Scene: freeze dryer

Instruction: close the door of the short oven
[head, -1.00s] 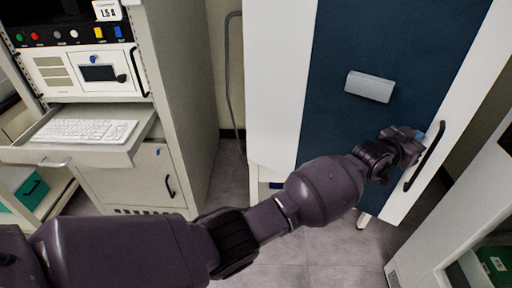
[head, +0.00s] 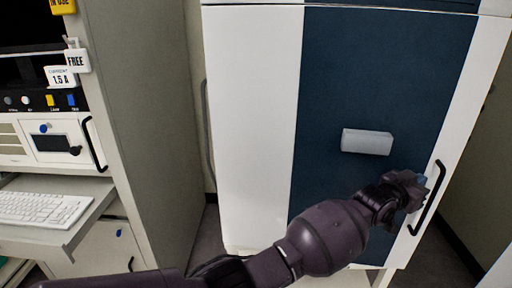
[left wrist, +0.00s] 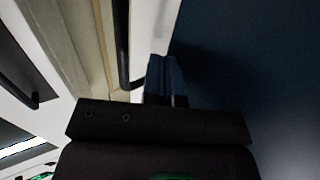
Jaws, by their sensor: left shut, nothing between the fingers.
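The oven door (head: 250,120) is a tall white panel with a wide dark blue strip, filling the middle of the head view. It looks nearly flush with the cabinet, but I cannot tell whether a gap remains. A black bar handle (head: 429,200) runs up its right side. My left gripper (head: 420,183) is shut and empty, against or very near the door front just left of the handle. In the left wrist view, the blue fingertips (left wrist: 165,78) are together beside the dark handle (left wrist: 123,45), with the blue panel on the right. My right gripper is out of view.
A grey block (head: 367,142) sticks out from the blue panel above my left forearm. At left stands a beige instrument rack (head: 150,120) with a keyboard (head: 42,208) on a pulled-out shelf. A pale surface edges in at the lower right.

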